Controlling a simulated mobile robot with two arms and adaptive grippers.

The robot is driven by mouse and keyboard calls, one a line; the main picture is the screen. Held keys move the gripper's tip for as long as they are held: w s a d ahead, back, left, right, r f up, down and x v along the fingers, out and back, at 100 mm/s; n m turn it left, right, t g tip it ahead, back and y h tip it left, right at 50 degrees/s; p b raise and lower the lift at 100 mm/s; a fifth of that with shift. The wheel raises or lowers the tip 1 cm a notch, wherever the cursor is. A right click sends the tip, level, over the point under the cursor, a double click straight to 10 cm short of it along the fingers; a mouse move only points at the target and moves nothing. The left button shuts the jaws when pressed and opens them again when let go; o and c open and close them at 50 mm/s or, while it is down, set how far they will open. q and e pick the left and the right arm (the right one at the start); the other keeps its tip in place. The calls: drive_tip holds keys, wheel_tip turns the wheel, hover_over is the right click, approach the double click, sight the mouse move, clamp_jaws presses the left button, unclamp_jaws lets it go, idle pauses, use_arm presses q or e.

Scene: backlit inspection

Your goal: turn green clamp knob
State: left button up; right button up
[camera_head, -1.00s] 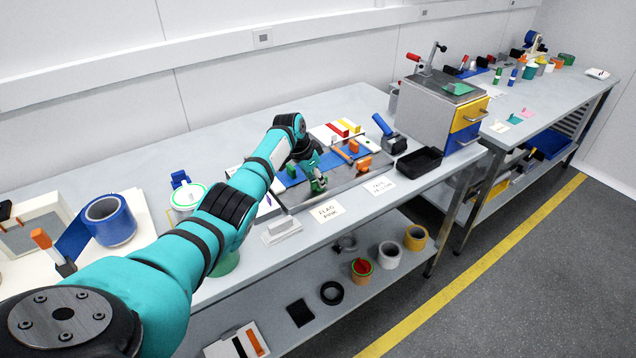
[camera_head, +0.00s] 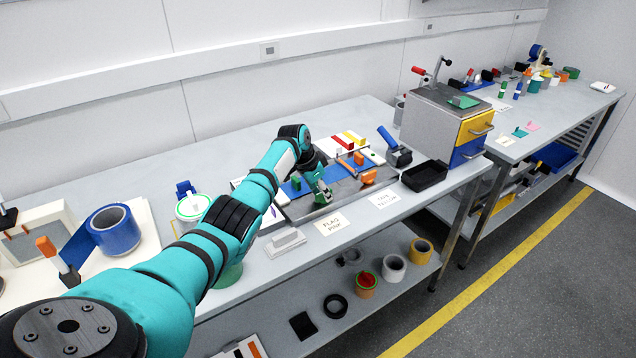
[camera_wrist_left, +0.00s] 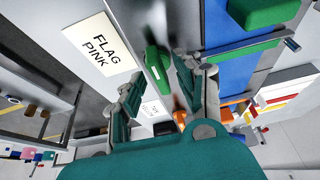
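The green clamp knob (camera_head: 322,197) is at the front edge of the dark fixture plate (camera_head: 352,188) on the bench. In the left wrist view the green knob (camera_wrist_left: 157,72) shows as an upright bar between the fingers. My left gripper (camera_wrist_left: 160,95) is open around it, with a gap visible on the left side; contact on the right side I cannot tell. In the head view my left gripper (camera_head: 312,180) is over the plate and partly hides the knob. My right gripper is not in view.
A "FLAG PINK" card (camera_head: 333,224) lies in front of the plate. Orange clamp parts (camera_head: 368,178) and a green block (camera_wrist_left: 262,12) are close by. A black tray (camera_head: 425,175) and a drawer cabinet (camera_head: 440,125) stand to the right. A blue tape roll (camera_head: 113,230) is at left.

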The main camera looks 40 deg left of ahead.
use_arm(q)
drive_tip(key=v, duration=1.1)
drive_tip(key=shift+s+r, duration=0.25)
drive_tip(key=shift+r, duration=0.05)
drive_tip(key=shift+f, duration=0.1)
